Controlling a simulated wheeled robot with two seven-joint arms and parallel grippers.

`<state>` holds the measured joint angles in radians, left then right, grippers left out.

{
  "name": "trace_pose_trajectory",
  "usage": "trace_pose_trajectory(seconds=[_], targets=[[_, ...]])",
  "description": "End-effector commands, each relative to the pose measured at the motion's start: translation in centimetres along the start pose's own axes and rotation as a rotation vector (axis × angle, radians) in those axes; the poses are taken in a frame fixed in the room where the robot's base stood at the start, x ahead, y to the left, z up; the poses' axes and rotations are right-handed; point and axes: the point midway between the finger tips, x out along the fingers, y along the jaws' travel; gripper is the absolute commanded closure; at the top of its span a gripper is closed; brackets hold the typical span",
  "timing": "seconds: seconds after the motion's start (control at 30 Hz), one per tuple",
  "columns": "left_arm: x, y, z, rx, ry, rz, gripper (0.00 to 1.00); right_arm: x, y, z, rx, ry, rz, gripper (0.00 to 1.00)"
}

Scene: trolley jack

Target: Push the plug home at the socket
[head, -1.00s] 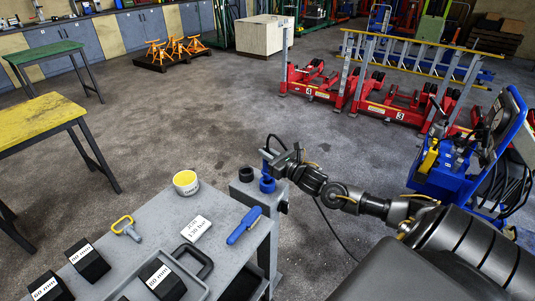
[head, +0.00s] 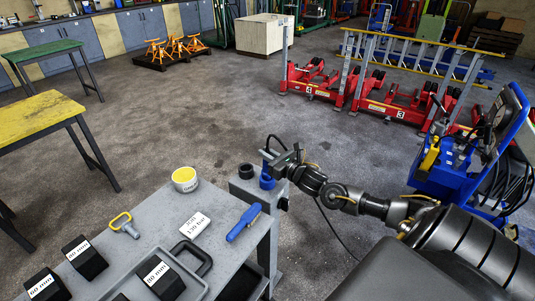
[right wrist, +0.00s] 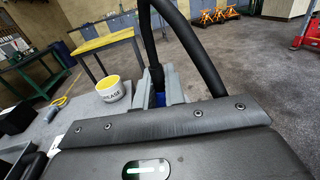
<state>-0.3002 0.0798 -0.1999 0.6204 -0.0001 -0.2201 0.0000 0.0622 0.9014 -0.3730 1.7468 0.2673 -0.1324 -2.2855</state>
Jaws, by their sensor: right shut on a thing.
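My right gripper (head: 272,160) is above the grey block at the right end of the trolley, shut on the plug, which its fingers mostly hide. A black cable (head: 274,139) loops up from there. A blue round socket (head: 267,182) is on the block just below the fingers; I cannot tell how far the plug is in it. In the right wrist view the gripper (right wrist: 161,87) has its fingers around the cable's end, with a blue part (right wrist: 160,99) between them. My left gripper is not in view.
A black ring (head: 246,171) is beside the blue socket. The trolley top (head: 150,232) holds a grease tub (head: 185,179), a card (head: 195,225), a blue brush (head: 244,222), a yellow-handled pin (head: 124,224) and black weighted blocks. A blue machine (head: 455,160) stands to the right.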

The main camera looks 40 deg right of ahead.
Motion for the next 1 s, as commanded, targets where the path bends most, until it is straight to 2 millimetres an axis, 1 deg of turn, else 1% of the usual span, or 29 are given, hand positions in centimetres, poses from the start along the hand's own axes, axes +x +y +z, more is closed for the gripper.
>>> trace_pose_trajectory(seconds=[0.93, 0.97, 1.0], targets=[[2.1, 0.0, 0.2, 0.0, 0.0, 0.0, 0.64, 0.0, 0.0, -2.4, 0.0, -0.001, 0.0, 1.0], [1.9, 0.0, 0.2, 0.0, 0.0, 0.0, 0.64, 0.0, 0.0, -2.3, 0.0, -0.001, 0.0, 0.84], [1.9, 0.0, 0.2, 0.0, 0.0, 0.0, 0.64, 0.0, 0.0, -2.3, 0.0, -0.001, 0.0, 0.79]])
